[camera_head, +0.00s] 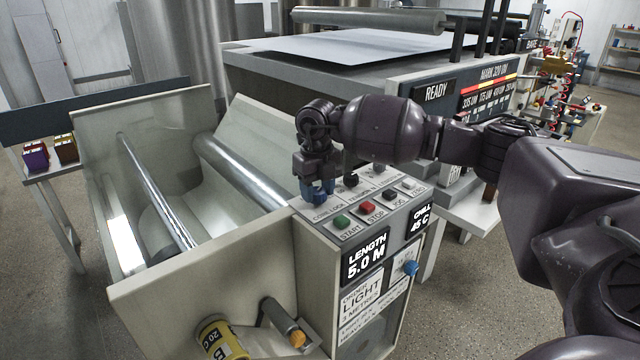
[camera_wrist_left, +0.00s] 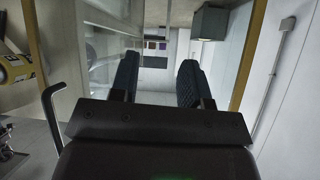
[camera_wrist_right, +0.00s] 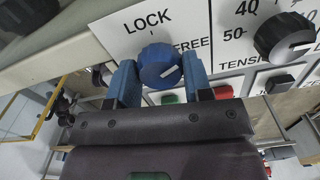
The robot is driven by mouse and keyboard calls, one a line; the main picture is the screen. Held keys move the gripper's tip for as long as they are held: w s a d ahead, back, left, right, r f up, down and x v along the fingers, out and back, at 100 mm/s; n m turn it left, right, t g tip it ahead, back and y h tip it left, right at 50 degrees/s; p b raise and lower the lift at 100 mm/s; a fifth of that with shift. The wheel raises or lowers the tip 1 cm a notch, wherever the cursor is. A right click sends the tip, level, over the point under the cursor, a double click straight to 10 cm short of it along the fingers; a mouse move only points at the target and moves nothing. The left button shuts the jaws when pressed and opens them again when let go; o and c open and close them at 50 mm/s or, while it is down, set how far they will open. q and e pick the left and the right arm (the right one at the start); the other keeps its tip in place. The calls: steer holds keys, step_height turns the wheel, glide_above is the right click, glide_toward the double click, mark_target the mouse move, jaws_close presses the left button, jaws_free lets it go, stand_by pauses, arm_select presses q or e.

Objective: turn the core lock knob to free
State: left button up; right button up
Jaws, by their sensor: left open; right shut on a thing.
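The core lock knob (camera_wrist_right: 160,66) is round and blue, with a white pointer mark. In the right wrist view LOCK is printed above it and FREE to its right; the mark lies on its lower right part, towards the FREE side. My right gripper (camera_wrist_right: 161,82) is shut on the knob, one blue finger on each side. In the head view my right gripper (camera_head: 317,190) points down at the panel's far left corner and hides the knob. My left gripper (camera_wrist_left: 157,78) is open and empty in the left wrist view; it is outside the head view.
The sloped control panel (camera_head: 372,222) carries green and red buttons and black knobs close to my right gripper. A black tension knob (camera_wrist_right: 284,38) is to the right. The open trough with its metal rollers (camera_head: 240,170) lies left of the panel.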

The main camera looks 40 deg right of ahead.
mark_target(318, 190)
steer(key=shift+r+m+p, duration=0.15)
steer(key=shift+m+p, duration=0.3)
steer(key=shift+m, duration=0.85)
steer(key=shift+m+p, duration=0.9)
steer(key=shift+m, duration=0.5)
steer(key=shift+f, duration=0.2)
steer(key=o, duration=0.9)
steer(key=shift+r, duration=0.1)
step_height(318, 190, up, 11)
steer(key=shift+f, duration=0.2)
